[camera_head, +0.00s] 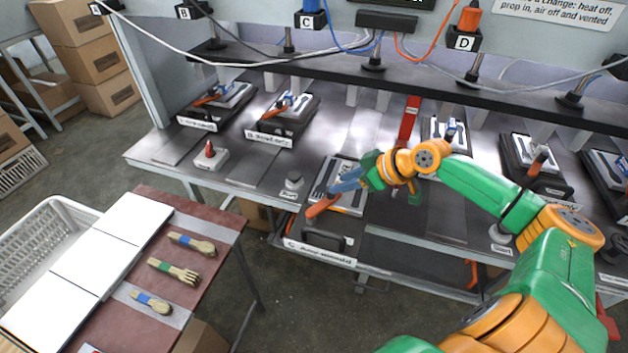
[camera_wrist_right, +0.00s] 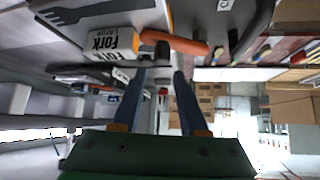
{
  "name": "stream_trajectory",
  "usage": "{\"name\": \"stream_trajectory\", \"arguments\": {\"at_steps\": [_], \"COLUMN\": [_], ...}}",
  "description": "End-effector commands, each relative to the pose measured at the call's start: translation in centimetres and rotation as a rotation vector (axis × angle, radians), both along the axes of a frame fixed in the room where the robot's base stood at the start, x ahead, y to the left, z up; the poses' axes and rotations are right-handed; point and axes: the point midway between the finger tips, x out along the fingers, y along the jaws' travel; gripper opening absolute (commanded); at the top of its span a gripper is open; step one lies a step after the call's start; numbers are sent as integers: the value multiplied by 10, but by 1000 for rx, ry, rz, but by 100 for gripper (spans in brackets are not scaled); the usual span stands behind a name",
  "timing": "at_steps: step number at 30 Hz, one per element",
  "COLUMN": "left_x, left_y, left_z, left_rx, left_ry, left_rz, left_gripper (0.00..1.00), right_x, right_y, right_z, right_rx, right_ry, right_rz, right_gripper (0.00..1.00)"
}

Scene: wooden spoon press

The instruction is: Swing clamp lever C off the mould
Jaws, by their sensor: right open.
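Clamp lever C (camera_head: 322,205) has an orange handle and lies over the near left edge of the fork mould (camera_head: 351,199) at the pulled-forward station. In the right wrist view the orange lever (camera_wrist_right: 178,42) with its dark end lies beside the mould labelled "Fork" (camera_wrist_right: 112,40). My right gripper (camera_head: 340,186) has blue fingers and hangs over the mould, close to the lever. The wrist view shows its fingers (camera_wrist_right: 157,78) apart with nothing between them. Whether they touch the lever cannot be told. My left gripper is not in view.
Other clamped moulds stand along the metal bench (camera_head: 245,178), under the black beam (camera_head: 330,70). A red upright prop (camera_head: 408,122) stands behind the mould. A small red-topped block (camera_head: 209,155) is at left. A side table (camera_head: 185,215) holds wooden cutlery and white sheets.

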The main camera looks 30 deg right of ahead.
Motion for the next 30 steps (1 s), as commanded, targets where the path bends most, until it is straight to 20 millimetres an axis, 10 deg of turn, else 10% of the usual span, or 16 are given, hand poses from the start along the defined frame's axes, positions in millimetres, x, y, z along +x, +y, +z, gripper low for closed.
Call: {"name": "stream_trajectory", "arguments": {"at_steps": [22,27,30], "left_x": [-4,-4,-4], "left_y": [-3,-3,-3], "left_z": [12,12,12], "left_rx": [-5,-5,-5], "left_ry": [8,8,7], "left_rz": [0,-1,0], "left_gripper": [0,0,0], "right_x": [40,40,40], "right_y": [21,21,21], "right_z": [-46,-46,-46], "right_rx": [-1,-1,-1], "right_ry": [3,3,3], "right_rz": [4,4,4], "right_gripper": [43,0,0]}}
